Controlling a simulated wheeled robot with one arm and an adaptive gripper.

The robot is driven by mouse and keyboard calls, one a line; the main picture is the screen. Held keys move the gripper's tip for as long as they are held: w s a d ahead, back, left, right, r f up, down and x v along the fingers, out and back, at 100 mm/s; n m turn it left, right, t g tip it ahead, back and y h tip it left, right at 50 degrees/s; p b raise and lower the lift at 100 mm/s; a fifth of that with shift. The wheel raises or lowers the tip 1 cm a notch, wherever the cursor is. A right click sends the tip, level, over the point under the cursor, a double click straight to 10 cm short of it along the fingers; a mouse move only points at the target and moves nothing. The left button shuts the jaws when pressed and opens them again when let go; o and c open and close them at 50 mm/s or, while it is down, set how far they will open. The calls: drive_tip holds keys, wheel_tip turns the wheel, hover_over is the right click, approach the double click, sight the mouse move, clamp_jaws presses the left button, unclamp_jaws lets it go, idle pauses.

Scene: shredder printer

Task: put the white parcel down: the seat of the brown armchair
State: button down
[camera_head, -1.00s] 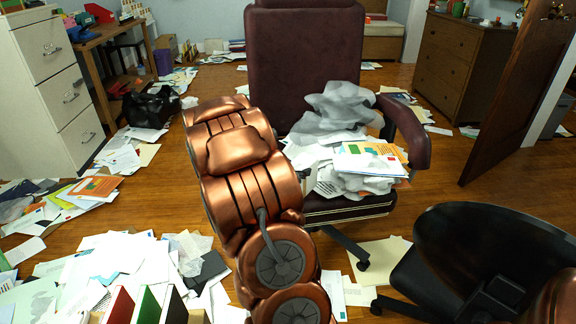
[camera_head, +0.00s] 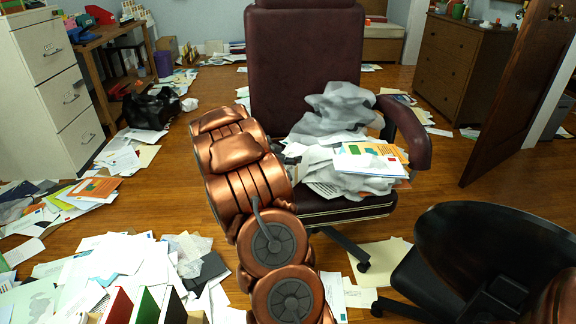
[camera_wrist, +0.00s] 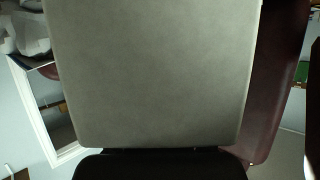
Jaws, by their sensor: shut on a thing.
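The white parcel (camera_wrist: 150,70) is a flat pale-grey slab filling most of the wrist view, its edge against my dark gripper (camera_wrist: 160,163). My gripper is shut on it; the fingertips are not clearly visible. In the head view my arm hides the gripper and parcel. The brown armchair (camera_head: 306,60) has a tall dark maroon back and stands at the centre of the head view. Its seat (camera_head: 345,208) shows only at the front edge, under papers and a grey crumpled bag. A maroon surface, probably the chair, also shows at the right of the wrist view (camera_wrist: 278,90).
A grey crumpled bag (camera_head: 340,112) and a paper pile (camera_head: 362,165) crowd the seat. The armrest (camera_head: 405,130) rises at the right. A black chair (camera_head: 470,250) stands at front right, a white cabinet (camera_head: 50,85) at left. Papers litter the wooden floor.

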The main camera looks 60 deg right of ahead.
drive_tip(key=shift+f+b, duration=0.7)
drive_tip(key=shift+f, duration=0.8)
drive_tip(key=shift+f, duration=0.1)
drive_tip(key=shift+c, duration=0.8)
unclamp_jaws()
drive_tip(key=shift+p+v, duration=1)
drive_tip(key=shift+v, duration=2.8)
